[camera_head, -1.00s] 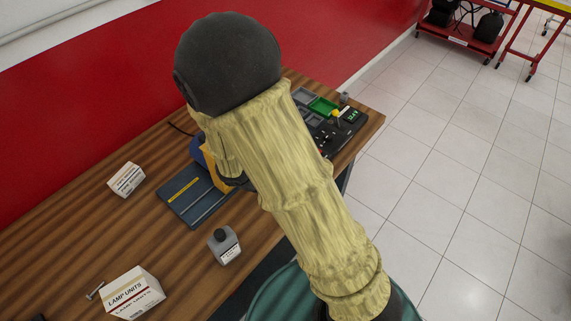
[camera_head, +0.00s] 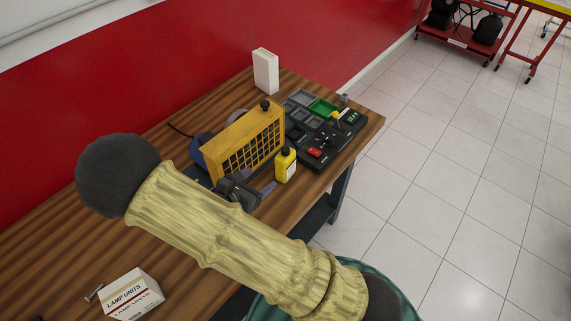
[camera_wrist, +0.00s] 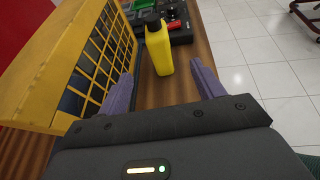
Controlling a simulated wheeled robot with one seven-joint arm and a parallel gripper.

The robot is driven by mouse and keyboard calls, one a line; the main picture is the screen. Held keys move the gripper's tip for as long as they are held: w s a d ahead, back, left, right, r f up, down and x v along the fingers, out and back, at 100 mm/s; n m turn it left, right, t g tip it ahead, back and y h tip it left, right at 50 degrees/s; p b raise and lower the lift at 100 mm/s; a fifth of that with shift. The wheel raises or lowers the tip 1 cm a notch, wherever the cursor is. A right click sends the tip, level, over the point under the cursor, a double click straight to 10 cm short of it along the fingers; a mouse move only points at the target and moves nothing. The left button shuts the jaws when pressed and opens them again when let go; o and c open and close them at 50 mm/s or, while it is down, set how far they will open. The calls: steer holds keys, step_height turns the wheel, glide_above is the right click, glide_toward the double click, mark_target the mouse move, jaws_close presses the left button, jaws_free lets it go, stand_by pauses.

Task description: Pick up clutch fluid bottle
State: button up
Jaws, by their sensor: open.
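A yellow bottle (camera_head: 285,166) with a black cap and a pale label stands upright on the wooden table, just right of the yellow grille box. I cannot read its label, so I cannot tell whether it is the clutch fluid bottle. In the wrist view the yellow bottle (camera_wrist: 159,50) stands ahead, in line with the gap between my purple fingers. My gripper (camera_wrist: 161,75) is open and empty, low and just short of the bottle. It also shows in the head view (camera_head: 264,190), left of the bottle. A grey bottle seen earlier is now hidden behind my arm.
The yellow grille box (camera_head: 245,142) stands close along my gripper's left side. A black control panel (camera_head: 325,130) lies beyond the bottle. A white box (camera_head: 265,71) stands at the back; a lamp units box (camera_head: 131,294) is at the front left. The table's right edge is close.

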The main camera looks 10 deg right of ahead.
mark_target(280, 165)
steer(key=p+x, duration=0.2)
steer(key=x, duration=0.8)
steer(key=shift+d, duration=0.1)
steer(key=shift+w+d+f, duration=0.1)
steer(key=shift+w+f, duration=0.1)
steer(key=shift+f, duration=0.05)
steer(key=shift+p+x, duration=1.5)
steer(key=shift+x, duration=1.1)
steer(key=shift+f, duration=0.1)
steer(key=shift+w, duration=0.1)
steer(key=c, duration=1.3)
